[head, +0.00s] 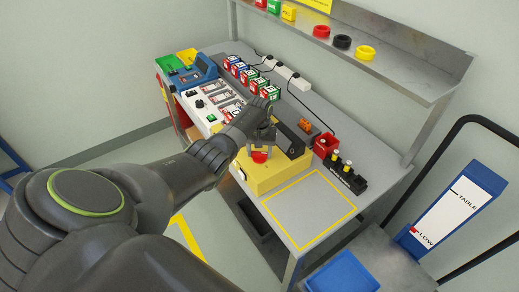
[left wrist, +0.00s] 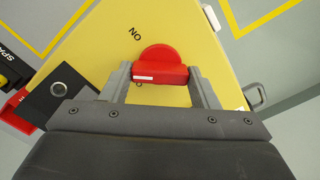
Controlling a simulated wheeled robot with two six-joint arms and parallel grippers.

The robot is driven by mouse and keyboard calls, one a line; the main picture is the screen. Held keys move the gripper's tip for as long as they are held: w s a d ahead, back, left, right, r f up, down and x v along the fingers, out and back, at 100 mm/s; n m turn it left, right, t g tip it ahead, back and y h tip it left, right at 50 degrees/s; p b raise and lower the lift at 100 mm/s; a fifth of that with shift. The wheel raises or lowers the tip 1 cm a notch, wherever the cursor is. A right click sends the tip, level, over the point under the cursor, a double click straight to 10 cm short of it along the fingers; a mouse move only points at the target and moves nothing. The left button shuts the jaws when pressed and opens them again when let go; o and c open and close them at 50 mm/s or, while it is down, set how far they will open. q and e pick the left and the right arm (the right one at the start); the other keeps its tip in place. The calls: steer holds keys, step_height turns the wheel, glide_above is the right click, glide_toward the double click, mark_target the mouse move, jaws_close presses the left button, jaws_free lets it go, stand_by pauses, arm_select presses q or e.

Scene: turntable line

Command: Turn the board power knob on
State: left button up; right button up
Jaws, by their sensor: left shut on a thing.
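The red power knob (head: 260,157) is on the top of a yellow box (head: 262,184) at the near side of the bench. In the left wrist view, the knob (left wrist: 160,64) is a round red disc with a raised bar across it. A white mark lies on the left half of the bar. The printed word ON is on the yellow face just beyond the knob. My left gripper (left wrist: 160,80) is shut on the bar, one finger at each end. In the head view, my left gripper (head: 259,146) reaches down over the box. My right gripper is not seen.
A yellow-outlined square (head: 308,209) on the bench right of the box is empty. White panels and several coloured boxes line the left part. A shelf (head: 400,80) overhangs the back.

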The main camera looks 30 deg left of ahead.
mark_target(260, 153)
arm_select(q)
steer(key=m, duration=0.4)
steer(key=shift+w+r+m+p, duration=0.1)
steer(key=shift+m+p, duration=0.2)
steer(key=shift+m, duration=2.5)
steer(key=o, duration=1)
steer(key=shift+r, duration=0.5)
step_height(260, 153, up, 16)
steer(key=shift+r+b, duration=0.2)
steer(key=shift+b, duration=0.7)
steer(key=shift+f, duration=0.1)
